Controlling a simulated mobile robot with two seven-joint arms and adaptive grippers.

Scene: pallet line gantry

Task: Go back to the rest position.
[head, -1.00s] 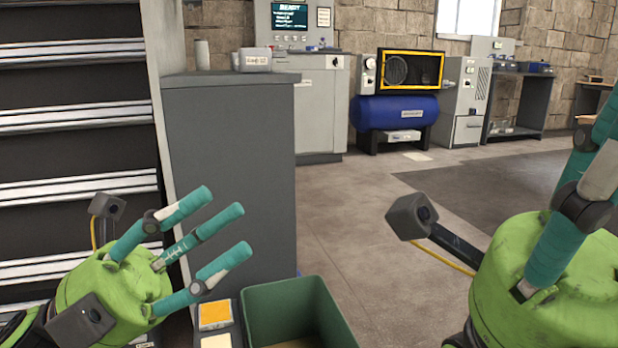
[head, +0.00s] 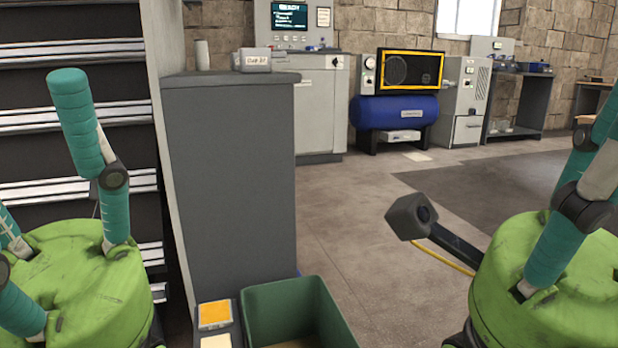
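My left gripper (head: 50,190) is at the lower left of the head view, in front of the drawer cabinet. It has a green palm and teal fingers. One finger points up and the others are cut off by the left edge. The fingers stand apart, with nothing seen between them. My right gripper (head: 590,180) is at the right edge. One teal finger shows, bent upward out of the picture. Its other fingers are out of view, so I cannot tell how it is set. No held object shows in either gripper.
A grey cabinet (head: 230,180) stands in the middle left, beside dark drawers (head: 80,115). A green bin (head: 290,297) is at the bottom centre, next to an orange-topped pad (head: 215,314). A blue compressor tank (head: 395,112) stands at the back.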

